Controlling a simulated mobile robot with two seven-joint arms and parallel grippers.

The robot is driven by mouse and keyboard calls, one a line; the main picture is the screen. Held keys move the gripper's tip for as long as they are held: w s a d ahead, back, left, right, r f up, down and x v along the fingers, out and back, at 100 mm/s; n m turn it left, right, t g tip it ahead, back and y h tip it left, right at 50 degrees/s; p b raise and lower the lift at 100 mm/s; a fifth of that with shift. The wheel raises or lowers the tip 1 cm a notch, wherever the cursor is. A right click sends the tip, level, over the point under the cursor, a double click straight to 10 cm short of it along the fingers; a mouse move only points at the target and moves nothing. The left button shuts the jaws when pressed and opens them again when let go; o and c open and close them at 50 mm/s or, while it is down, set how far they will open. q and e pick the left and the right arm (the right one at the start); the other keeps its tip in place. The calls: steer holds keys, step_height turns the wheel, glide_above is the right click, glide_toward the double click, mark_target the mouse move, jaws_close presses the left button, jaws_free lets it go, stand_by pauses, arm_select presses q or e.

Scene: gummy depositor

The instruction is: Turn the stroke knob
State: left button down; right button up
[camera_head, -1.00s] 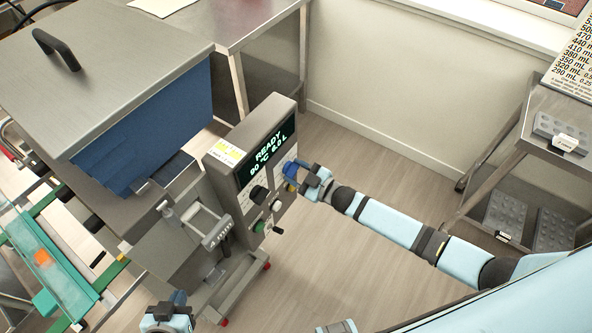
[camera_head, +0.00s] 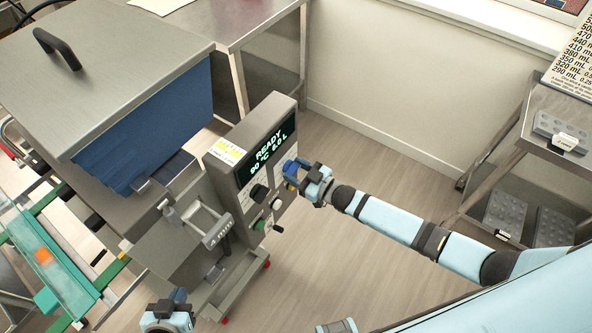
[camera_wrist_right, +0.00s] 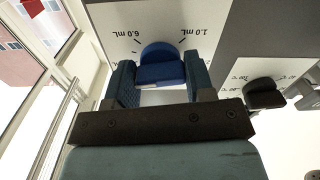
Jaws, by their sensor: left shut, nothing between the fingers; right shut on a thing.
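The blue stroke knob (camera_wrist_right: 160,65) sits on the depositor's panel between the printed marks 6.0 mL and 1.0 mL. In the head view the knob (camera_head: 290,168) is small and partly hidden by my gripper. My right gripper (camera_head: 297,167) reaches it from the right, and in the right wrist view its fingers (camera_wrist_right: 158,82) stand on both sides of the knob, shut on it. My left gripper (camera_head: 178,298) is shut and empty at the bottom edge of the head view, in front of the machine.
The panel display (camera_head: 268,152) reads READY, 90 °C and 6.0 L. A black knob (camera_head: 259,193) and a green button (camera_head: 260,225) sit lower on the panel. A metal cart (camera_head: 540,160) with moulds stands at the right. The floor between is clear.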

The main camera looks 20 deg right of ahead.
steer(key=o, duration=0.9)
steer(key=shift+b+v, duration=0.8)
steer(key=shift+v, duration=6.15)
